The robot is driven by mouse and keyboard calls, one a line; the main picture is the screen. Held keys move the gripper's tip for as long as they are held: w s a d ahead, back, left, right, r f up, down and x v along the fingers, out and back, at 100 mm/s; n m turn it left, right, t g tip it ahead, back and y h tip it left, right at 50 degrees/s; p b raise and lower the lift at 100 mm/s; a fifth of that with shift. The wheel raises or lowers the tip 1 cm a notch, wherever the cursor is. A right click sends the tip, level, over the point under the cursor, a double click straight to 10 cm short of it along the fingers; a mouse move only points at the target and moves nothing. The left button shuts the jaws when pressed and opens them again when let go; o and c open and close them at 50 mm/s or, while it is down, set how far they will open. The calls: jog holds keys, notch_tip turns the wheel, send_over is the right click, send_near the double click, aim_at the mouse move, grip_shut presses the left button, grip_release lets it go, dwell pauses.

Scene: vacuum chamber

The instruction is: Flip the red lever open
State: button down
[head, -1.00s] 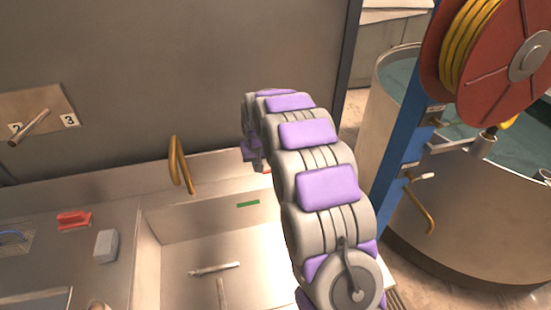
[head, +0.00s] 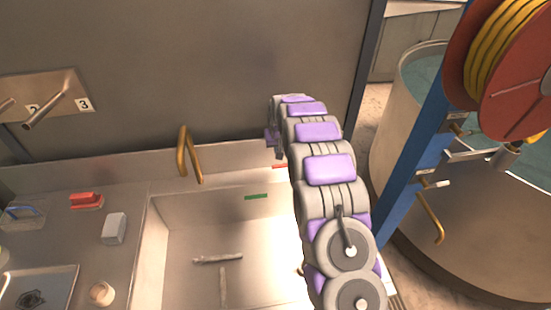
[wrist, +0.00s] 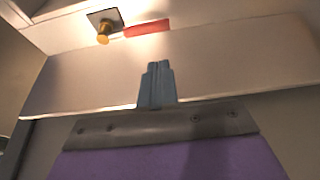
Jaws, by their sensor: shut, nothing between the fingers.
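A flat red strip (wrist: 147,28) lies on the pale surface in the upper wrist view, beside a brass knob (wrist: 103,36) on a dark square plate. A small red piece (head: 280,166) shows beside my arm in the head view, partly hidden by it. I cannot tell whether either red piece is the lever. My gripper (wrist: 158,66) has its blue-grey fingers shut together, empty, below the red strip in the picture and apart from it. In the head view the gripper end is mostly hidden behind my arm.
A sink basin (head: 180,235) with a green strip (head: 256,197) lies below my arm. A bent brass handle (head: 188,155) stands at its back edge. A red block (head: 86,200) and grey block (head: 115,228) sit on the left counter. A blue post (head: 415,160) and hose reel (head: 515,70) stand right.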

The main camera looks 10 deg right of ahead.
jog(key=x, duration=0.6)
jog(key=d+x, duration=0.1)
jog(key=x, duration=0.2)
jog(key=shift+f+b, duration=0.1)
jog(key=shift+b, duration=0.2)
jog(key=shift+w+d+f, duration=0.15)
jog(key=shift+d+f, duration=0.2)
jog(key=shift+d, duration=0.15)
jog(key=shift+a, duration=0.55)
